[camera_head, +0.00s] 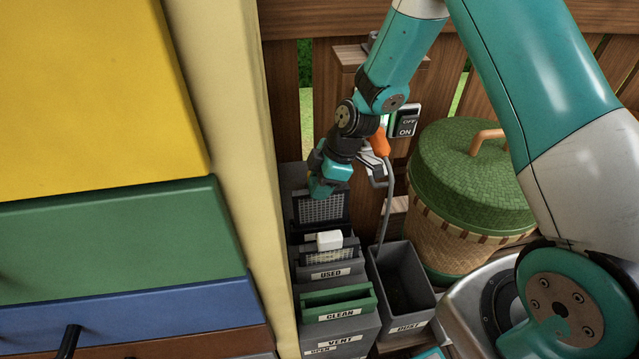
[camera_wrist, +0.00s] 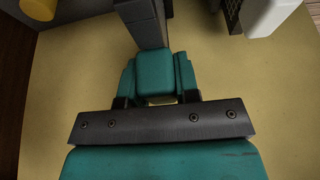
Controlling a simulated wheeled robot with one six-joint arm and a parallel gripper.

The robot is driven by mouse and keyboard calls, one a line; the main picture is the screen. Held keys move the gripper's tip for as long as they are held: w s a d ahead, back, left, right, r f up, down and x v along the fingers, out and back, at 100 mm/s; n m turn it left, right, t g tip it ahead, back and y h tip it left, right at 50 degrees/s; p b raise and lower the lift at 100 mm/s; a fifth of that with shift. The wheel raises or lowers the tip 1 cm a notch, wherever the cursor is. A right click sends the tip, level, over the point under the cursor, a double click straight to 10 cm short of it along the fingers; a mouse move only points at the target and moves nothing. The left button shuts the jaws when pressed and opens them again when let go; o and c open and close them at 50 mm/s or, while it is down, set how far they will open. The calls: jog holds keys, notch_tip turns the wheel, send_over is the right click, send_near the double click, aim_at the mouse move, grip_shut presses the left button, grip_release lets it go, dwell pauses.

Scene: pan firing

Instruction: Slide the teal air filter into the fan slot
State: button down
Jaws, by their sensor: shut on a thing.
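My gripper (camera_head: 326,183) is shut on the teal grip (camera_wrist: 154,74) of the air filter; the grip sits between the teal fingers in the wrist view. A dark grey bar (camera_wrist: 147,28), seemingly the filter's frame edge, runs from the grip. In the head view a dark framed mesh panel (camera_head: 320,208) stands upright just below my gripper, at the back of the row of grey holders. The fan slot is not clearly visible, and I cannot tell whether the filter's lower edge is in a slot.
A white-gripped mesh filter (camera_head: 330,241) stands in the USED holder (camera_head: 331,273). The CLEAN holder (camera_head: 340,315) and VENT box (camera_head: 343,342) are in front. An open DUST bin (camera_head: 412,302) and lidded basket (camera_head: 455,240) stand right. A tall cabinet (camera_head: 225,120) closes the left; an orange-handled tool (camera_head: 379,139) is behind.

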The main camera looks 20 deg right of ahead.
jog(key=shift+f+b, duration=1.2)
jog(key=shift+f, duration=0.55)
jog(key=shift+r, duration=0.15)
jog(key=shift+r+p, duration=1.85)
jog(key=shift+r, duration=0.4)
jog(key=shift+f+b, duration=1.75)
jog(key=shift+f, duration=0.65)
jog(key=shift+r, duration=0.2)
